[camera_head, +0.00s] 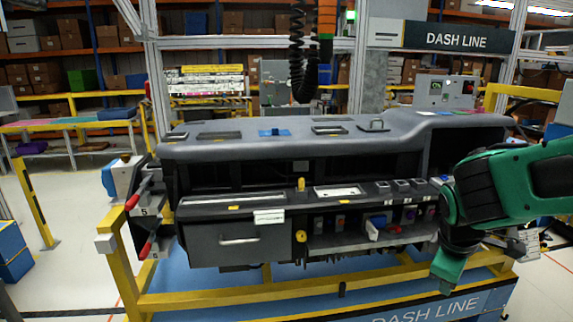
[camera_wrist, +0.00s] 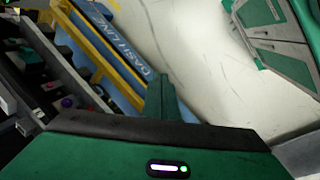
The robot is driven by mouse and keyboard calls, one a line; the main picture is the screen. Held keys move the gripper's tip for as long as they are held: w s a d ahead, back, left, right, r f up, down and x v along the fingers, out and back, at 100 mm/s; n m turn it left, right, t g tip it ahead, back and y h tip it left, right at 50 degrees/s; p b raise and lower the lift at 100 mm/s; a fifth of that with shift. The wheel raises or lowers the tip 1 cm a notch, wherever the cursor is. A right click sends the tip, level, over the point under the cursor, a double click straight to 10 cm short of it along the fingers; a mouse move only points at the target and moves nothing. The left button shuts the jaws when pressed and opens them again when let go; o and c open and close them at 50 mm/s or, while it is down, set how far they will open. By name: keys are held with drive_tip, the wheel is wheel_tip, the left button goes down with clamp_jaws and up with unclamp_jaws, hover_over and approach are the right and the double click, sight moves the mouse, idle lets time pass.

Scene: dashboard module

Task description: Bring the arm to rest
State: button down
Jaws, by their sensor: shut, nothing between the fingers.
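My arm, green and black, reaches in from the right edge of the head view and bends down in front of the dashboard module's right end. My gripper (camera_head: 447,284) points down near the front yellow rail, in front of the module. In the wrist view my gripper (camera_wrist: 161,98) shows as a narrow green shape, shut and empty. The grey dashboard module (camera_head: 330,140) lies on a yellow frame, with an upper shell, an open middle bay and a closed drawer (camera_head: 237,243) at lower left. My arm hides part of the module's right end.
The yellow frame rail (camera_head: 220,299) runs along the front with a blue DASH LINE panel (camera_head: 430,308). Red-handled clamps (camera_head: 140,195) stand at the left end. A coiled black hose (camera_head: 297,50) hangs above. Pale floor (camera_wrist: 200,60) lies clear beside the frame.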

drive_tip(key=s+d+r+m+g+y, duration=0.1)
drive_tip(key=s+d+m, duration=0.2)
drive_tip(key=s+m, duration=0.4)
drive_tip(key=s+d+r+m+g+y, duration=0.1)
drive_tip(key=s+d+m+y, duration=0.1)
drive_tip(key=s+m, duration=0.6)
drive_tip(key=shift+s+d+g, duration=0.4)
drive_tip(key=shift+s+d, duration=0.15)
drive_tip(key=shift+s, duration=1.3)
